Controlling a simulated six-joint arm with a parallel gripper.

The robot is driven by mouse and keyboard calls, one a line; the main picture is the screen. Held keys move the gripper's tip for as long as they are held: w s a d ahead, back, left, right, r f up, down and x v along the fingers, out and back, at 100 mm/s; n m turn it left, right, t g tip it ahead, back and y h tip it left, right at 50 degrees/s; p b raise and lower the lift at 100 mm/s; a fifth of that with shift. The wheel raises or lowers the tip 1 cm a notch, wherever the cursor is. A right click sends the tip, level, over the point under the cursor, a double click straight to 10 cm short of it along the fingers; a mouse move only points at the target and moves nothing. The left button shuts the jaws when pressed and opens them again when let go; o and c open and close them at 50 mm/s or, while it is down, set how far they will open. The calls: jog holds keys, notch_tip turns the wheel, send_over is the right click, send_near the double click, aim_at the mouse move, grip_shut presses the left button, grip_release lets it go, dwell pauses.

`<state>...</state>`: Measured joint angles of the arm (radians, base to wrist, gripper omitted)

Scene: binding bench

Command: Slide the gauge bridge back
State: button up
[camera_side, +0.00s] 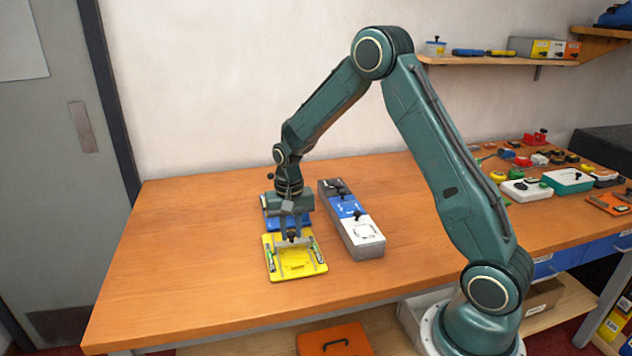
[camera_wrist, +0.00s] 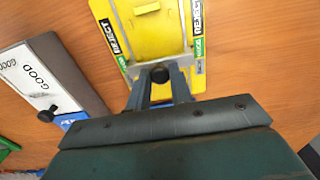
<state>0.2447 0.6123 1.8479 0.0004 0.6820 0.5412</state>
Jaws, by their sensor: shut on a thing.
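The yellow gauge plate (camera_side: 296,267) lies on the bench and also shows at the top of the wrist view (camera_wrist: 205,87). It has "REJECT" labels and small green labels along both sides, and a raised yellow block (camera_wrist: 155,25) in the middle. The grey gauge bridge (camera_wrist: 203,68) spans the plate at the end nearest my gripper in the wrist view. My gripper (camera_wrist: 160,77) is shut on the bridge's black knob, one finger on each side. In the side view my gripper (camera_side: 291,238) points down at the plate's back part and hides much of the bridge.
A blue piece (camera_side: 272,222) lies behind the yellow plate, partly hidden by my gripper. A long box with grey, blue and white sections (camera_side: 350,222) and black knobs stands close on the right. Small parts crowd the bench's far right. The bench's left is clear.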

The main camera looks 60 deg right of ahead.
jog(key=shift+w+d, duration=1.1)
jog(key=shift+w, duration=0.05)
jog(key=o, duration=0.4)
jog(key=shift+r, duration=0.1)
jog(key=shift+r, duration=2.95)
jog(key=shift+r, duration=0.1)
jog(key=shift+r, duration=1.9)
